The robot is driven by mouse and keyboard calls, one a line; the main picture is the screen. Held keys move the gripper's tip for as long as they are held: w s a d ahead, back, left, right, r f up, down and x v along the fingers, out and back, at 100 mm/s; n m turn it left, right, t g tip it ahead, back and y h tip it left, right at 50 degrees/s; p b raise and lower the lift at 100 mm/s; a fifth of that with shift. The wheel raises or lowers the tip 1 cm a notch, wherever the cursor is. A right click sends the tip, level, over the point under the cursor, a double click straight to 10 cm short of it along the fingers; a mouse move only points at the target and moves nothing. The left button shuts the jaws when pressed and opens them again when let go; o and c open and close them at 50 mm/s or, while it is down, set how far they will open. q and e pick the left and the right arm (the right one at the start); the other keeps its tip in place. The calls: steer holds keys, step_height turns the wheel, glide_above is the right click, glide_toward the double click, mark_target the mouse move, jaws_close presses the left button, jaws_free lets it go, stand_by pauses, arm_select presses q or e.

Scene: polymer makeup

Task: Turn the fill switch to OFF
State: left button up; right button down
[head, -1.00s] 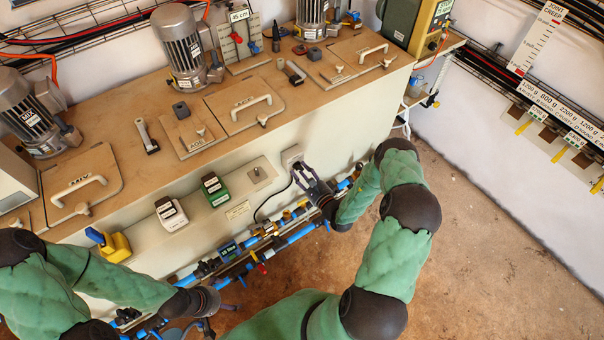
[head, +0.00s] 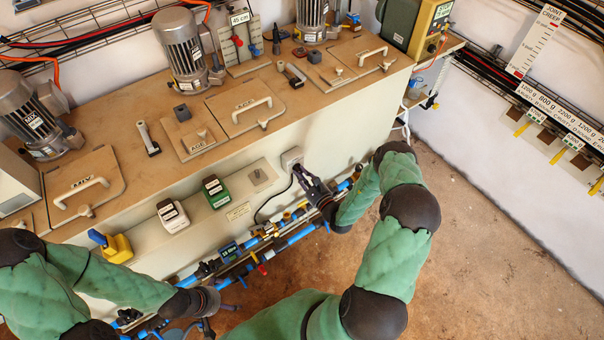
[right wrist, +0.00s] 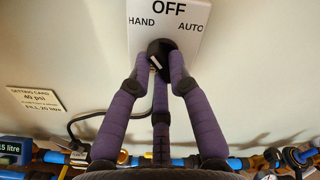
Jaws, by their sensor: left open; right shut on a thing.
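The fill switch is a pale plate (right wrist: 185,40) marked OFF at the top, HAND at left and AUTO at right, with a round black knob (right wrist: 157,47) below the words. A short white mark on the knob runs at a slant; its exact setting is hard to tell. The switch box (head: 291,158) shows small on the bench's front face in the head view. My right gripper (right wrist: 160,70) is shut on the knob, its purple fingers around it; it also shows in the head view (head: 302,172). My left gripper (head: 212,324) is open and empty, low in the head view, away from the switch.
Blue pipes with valves (head: 290,232) run below the switch. A black cable (right wrist: 85,118) curves out from beneath it. A small setting card (right wrist: 36,98) is to its left. A green-framed switch (head: 215,190), a white one (head: 172,214) and a yellow box (head: 117,247) line the bench front.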

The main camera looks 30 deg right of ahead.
steer(key=shift+a+r+m+p, duration=0.1)
steer(key=shift+m+p, duration=1.1)
steer(key=shift+m, duration=2.5)
steer(key=c, duration=1.1)
jaws_free()
steer(key=shift+c, duration=0.2)
steer(key=s+d, duration=0.1)
steer(key=s, duration=1.1)
